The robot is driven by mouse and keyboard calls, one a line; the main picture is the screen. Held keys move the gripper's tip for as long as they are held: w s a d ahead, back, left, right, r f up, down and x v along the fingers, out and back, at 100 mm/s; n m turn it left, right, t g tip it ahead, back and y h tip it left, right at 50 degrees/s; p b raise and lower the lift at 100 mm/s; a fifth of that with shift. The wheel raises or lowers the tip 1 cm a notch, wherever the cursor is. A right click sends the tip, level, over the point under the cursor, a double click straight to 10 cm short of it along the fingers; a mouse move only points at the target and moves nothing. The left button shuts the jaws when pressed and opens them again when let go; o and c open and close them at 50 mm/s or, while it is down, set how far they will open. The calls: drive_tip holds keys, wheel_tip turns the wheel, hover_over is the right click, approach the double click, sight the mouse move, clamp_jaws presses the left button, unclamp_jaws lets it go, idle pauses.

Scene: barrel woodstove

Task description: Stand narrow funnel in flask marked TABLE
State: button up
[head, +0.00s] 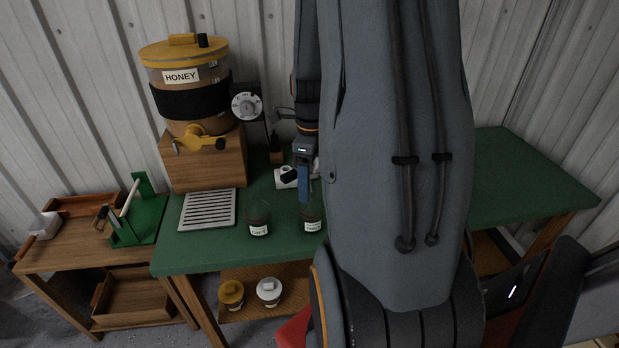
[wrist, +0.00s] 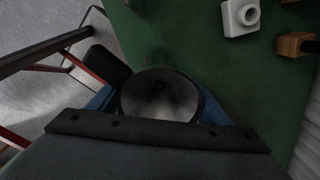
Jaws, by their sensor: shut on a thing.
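My gripper (head: 304,190) points down over the green table, its blue fingers shut on a round, wide-mouthed dark grey thing, which I take to be the funnel (wrist: 160,97). In the wrist view I look down into its mouth, between the fingers; its spout is hidden. In the head view the funnel does not show clearly. A dark flask with a white label (head: 312,222) stands right under the fingertips. Another labelled dark flask (head: 259,222) stands to its left. The labels are too small to read surely. I cannot tell whether the spout is inside the flask.
A honey barrel (head: 187,85) with a yellow tap stands on a wooden box (head: 205,160), behind a slatted grey tray (head: 208,210). A white fitting (head: 284,177) lies behind the flasks. My arm hides the table's middle; its right end (head: 520,185) is clear.

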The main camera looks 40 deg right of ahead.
drive_tip(key=shift+f+b, duration=0.35)
drive_tip(key=shift+f, duration=0.4)
drive_tip(key=o, duration=1.4)
drive_tip(key=shift+r, duration=0.1)
drive_tip(key=shift+r+p, duration=2.55)
drive_tip(key=shift+r, duration=0.4)
